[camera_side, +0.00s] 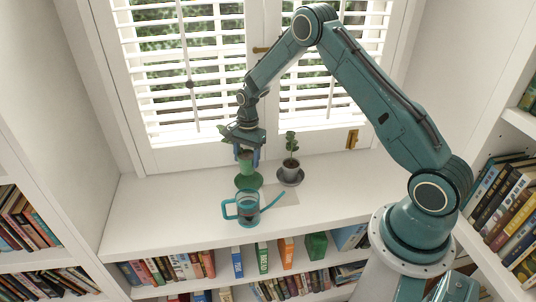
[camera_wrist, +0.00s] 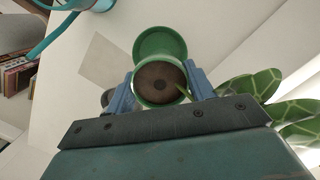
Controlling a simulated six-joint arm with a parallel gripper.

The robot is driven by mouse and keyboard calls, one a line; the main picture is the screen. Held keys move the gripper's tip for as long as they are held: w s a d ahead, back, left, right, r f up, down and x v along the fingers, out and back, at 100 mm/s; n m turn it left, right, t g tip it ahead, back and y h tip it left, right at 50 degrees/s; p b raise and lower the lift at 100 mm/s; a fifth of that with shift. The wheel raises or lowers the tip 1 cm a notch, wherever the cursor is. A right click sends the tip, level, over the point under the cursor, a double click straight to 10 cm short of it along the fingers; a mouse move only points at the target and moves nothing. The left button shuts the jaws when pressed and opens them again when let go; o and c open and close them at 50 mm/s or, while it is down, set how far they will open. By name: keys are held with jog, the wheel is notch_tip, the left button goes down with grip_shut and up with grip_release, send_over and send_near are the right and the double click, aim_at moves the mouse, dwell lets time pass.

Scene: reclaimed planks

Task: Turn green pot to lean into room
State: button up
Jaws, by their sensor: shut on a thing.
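The green pot (camera_side: 247,168) stands at its green saucer (camera_side: 249,183) on the white window sill; I cannot tell whether it touches the saucer. My gripper (camera_side: 248,156) reaches down from above, its blue fingers shut on either side of the pot. In the wrist view my gripper (camera_wrist: 161,88) holds the green pot (camera_wrist: 141,92) around dark soil, with the saucer (camera_wrist: 160,40) showing beyond it. The plant's green leaves (camera_wrist: 250,88) stretch to the right in that view. In the side view the leaves are mostly hidden by my gripper, with some showing on its left, window side.
A grey pot with a small plant (camera_side: 291,172) stands close on the right. A teal watering can (camera_side: 247,207) stands in front, spout toward the right. Shuttered windows (camera_side: 180,75) rise close behind. The sill is clear on the left.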

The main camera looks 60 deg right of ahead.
aim_at(248, 169)
jog(key=shift+s+f+n, duration=0.15)
jog(key=shift+f+n, duration=0.15)
jog(key=shift+f, duration=0.8)
jog(key=shift+f, duration=0.25)
jog(key=shift+f, duration=1.2)
jog(key=o, duration=1.3)
jog(key=shift+f, duration=0.1)
jog(key=shift+c, duration=0.2)
